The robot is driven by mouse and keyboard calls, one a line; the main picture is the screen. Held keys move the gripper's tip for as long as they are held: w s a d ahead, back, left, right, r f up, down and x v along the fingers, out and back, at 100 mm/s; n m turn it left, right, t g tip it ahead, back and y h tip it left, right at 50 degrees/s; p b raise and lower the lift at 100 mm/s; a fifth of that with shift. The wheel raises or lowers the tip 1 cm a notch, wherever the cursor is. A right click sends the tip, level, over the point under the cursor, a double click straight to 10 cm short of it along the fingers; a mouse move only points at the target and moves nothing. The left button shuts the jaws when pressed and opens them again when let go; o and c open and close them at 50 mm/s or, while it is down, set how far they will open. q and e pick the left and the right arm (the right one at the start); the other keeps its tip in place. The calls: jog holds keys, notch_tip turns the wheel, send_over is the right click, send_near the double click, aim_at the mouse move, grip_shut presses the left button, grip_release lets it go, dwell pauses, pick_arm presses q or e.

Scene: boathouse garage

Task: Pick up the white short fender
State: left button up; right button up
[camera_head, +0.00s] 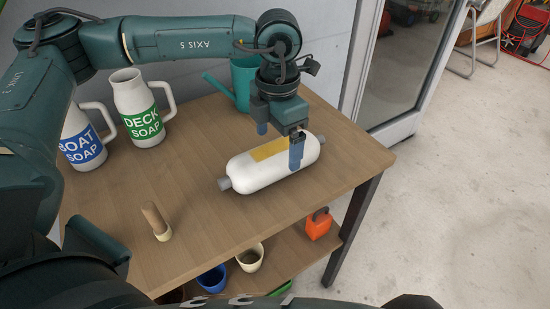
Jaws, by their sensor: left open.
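The white short fender (262,173) lies on its side on the wooden table, near the right end. It is a white cylinder with grey end caps and a yellow patch on top. My left gripper (280,147) is over the fender, pointing down, with its two blue fingers apart. One finger shows in front of the fender's right part and hides some of it; the other shows at its far side. I cannot tell whether either finger touches it. My right gripper is not in view.
The boat soap jug (82,145) and deck soap jug (139,105) stand at the table's back left. A teal watering can (243,82) stands behind the gripper. Cups (250,258) and an orange object (317,225) sit on the lower shelf.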

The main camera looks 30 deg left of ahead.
pick_arm(q)
jog(key=shift+s+a+f, duration=0.1)
jog(key=shift+a+f, duration=0.05)
jog(key=shift+f, duration=2.8)
jog(key=shift+c, duration=0.4)
jog(key=c, duration=1.2)
